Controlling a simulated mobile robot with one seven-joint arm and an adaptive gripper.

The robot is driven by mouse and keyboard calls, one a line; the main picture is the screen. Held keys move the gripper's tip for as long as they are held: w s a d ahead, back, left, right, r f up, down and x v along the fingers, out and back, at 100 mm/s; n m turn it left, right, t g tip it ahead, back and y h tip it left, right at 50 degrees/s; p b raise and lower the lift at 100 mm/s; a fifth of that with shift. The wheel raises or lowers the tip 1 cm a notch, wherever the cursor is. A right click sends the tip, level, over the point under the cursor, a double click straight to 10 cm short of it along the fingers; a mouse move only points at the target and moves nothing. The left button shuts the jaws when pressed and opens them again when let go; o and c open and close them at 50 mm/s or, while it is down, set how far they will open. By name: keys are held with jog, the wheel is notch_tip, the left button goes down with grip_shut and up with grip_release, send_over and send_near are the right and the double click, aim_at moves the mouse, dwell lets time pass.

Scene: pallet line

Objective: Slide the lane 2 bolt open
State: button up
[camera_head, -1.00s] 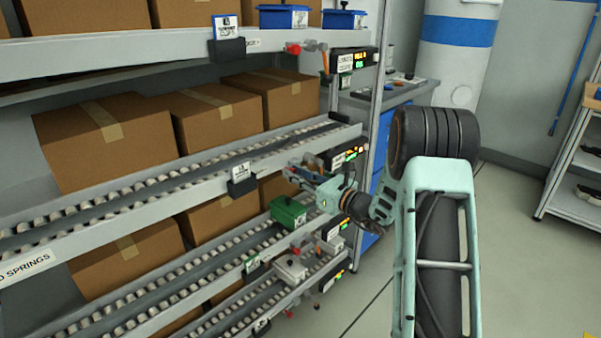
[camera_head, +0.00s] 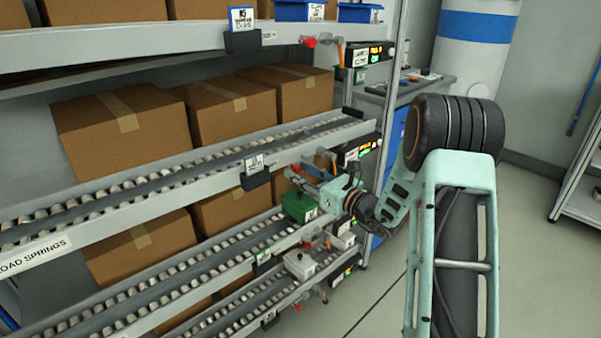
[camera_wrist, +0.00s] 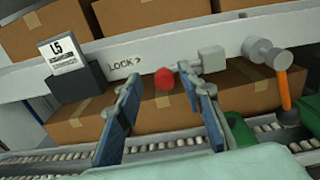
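A red bolt knob (camera_wrist: 164,78) shows in the wrist view below a grey rail marked LOCK with an arrow. It also shows in the head view (camera_head: 297,168) at the end of the middle lane. My gripper (camera_wrist: 158,71) is open, its two blue-padded fingers on either side of the knob in the picture. I cannot tell whether they touch it. A grey block (camera_wrist: 211,60) sits on the rail to the right of the knob. In the head view my gripper (camera_head: 318,178) is at the middle rail's right end, its fingertips partly hidden. The lane number is not clear.
An orange handle (camera_wrist: 283,82) hangs from a grey pivot right of the knob. A label card (camera_wrist: 65,54) stands in a dark holder on the left. A green bin (camera_head: 299,207) sits just below my gripper. Cardboard boxes (camera_head: 230,110) fill the lanes.

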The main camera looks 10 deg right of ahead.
jog(key=v, duration=1.2)
jog(key=shift+a, duration=0.1)
